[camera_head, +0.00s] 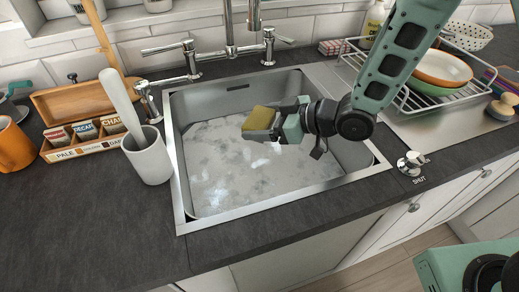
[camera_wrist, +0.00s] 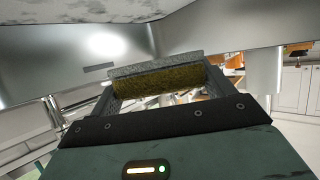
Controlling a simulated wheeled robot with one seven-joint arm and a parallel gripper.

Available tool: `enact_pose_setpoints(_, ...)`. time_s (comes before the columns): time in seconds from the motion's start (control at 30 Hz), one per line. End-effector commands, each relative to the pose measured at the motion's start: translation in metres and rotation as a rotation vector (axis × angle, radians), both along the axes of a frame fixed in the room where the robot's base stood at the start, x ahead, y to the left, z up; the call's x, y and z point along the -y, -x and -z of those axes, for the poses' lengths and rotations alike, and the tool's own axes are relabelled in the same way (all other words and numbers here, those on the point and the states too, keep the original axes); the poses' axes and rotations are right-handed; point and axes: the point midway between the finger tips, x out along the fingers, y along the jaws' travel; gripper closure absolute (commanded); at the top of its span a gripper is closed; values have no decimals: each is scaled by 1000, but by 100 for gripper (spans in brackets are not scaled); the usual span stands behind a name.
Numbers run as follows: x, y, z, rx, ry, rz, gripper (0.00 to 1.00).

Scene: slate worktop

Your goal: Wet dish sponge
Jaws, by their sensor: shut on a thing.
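A dish sponge (camera_head: 262,116) with a yellow-green face and a grey layer is held over the sink (camera_head: 178,195). The sink holds water with patches of white foam (camera_head: 225,165). My gripper (camera_head: 277,122) reaches in from the right and is shut on the sponge. In the wrist view the sponge (camera_wrist: 158,83) lies across between the two fingers of my gripper (camera_wrist: 155,95). The sponge appears above the water surface; whether its lower edge touches is hard to tell.
A white pot (camera_head: 149,158) with a tall handle stands left of the sink, near a wooden tea box (camera_head: 85,140). A dish rack (camera_head: 460,80) with bowls (camera_head: 443,69) stands at the right. A drain knob (camera_head: 410,162) marked SHUT sits at the front right. The front left worktop is clear.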

Motion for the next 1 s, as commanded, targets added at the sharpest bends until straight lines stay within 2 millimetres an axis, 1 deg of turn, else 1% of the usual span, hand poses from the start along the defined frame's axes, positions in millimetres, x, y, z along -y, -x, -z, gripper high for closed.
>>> enact_pose_setpoints(0.03,0,0,-8,0,-1,0,40)
enact_pose_setpoints(0.6,0,0,-50,0,0,1,40)
enact_pose_setpoints(0.73,0,0,-55,0,0,0,40)
enact_pose_setpoints(1.0,0,0,-55,0,0,0,40)
